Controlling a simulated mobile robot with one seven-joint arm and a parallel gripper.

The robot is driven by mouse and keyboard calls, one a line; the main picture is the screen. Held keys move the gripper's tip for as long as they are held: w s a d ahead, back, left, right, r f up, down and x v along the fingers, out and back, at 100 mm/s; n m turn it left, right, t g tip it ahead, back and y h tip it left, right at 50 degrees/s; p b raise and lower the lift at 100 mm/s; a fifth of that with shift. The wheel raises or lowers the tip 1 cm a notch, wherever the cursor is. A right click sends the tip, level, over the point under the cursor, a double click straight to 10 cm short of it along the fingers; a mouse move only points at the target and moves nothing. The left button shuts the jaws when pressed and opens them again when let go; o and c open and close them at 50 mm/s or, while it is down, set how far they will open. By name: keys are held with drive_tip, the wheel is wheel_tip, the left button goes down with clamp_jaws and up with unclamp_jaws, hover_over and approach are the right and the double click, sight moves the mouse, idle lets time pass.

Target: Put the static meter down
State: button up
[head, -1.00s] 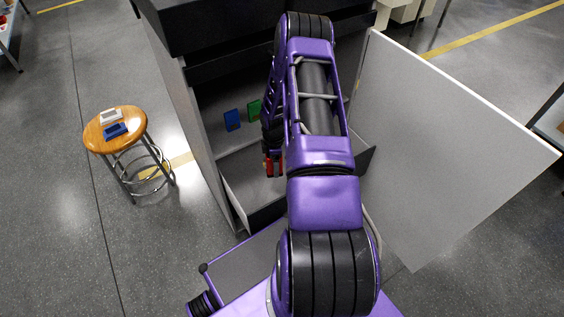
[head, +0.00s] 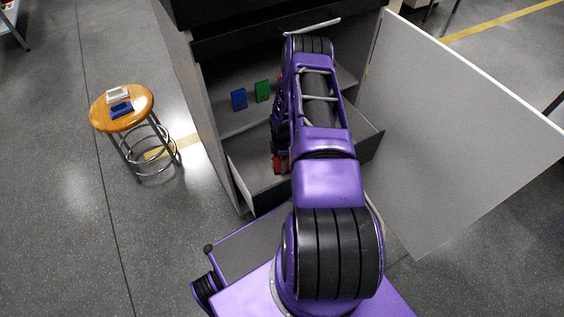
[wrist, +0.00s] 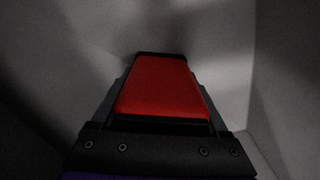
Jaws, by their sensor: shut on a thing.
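My gripper (head: 281,172) is shut on a red block-like thing, which I take to be the static meter (wrist: 160,88). In the head view the static meter (head: 280,163) shows as a small red patch at the end of my arm, over the inside of a pulled-out drawer (head: 246,178). In the wrist view it fills the middle between dark finger parts, with pale grey walls close around. My arm hides part of the drawer. I cannot tell whether the meter touches the drawer floor.
A blue item (head: 239,99) and a green item (head: 262,91) stand on the cabinet shelf (head: 228,121) behind the drawer. A grey door (head: 450,140) stands open at right. A wooden stool (head: 103,121) at left holds a white item (head: 118,94) and a blue one (head: 121,109).

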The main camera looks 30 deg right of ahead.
drive_tip(key=shift+f, duration=0.15)
drive_tip(key=o, duration=1.5)
wheel_tip(320, 180, up, 12)
drive_tip(key=shift+f+p, duration=0.1)
drive_tip(key=shift+p, duration=0.75)
drive_tip(key=shift+r, duration=0.25)
drive_tip(key=shift+a, duration=0.1)
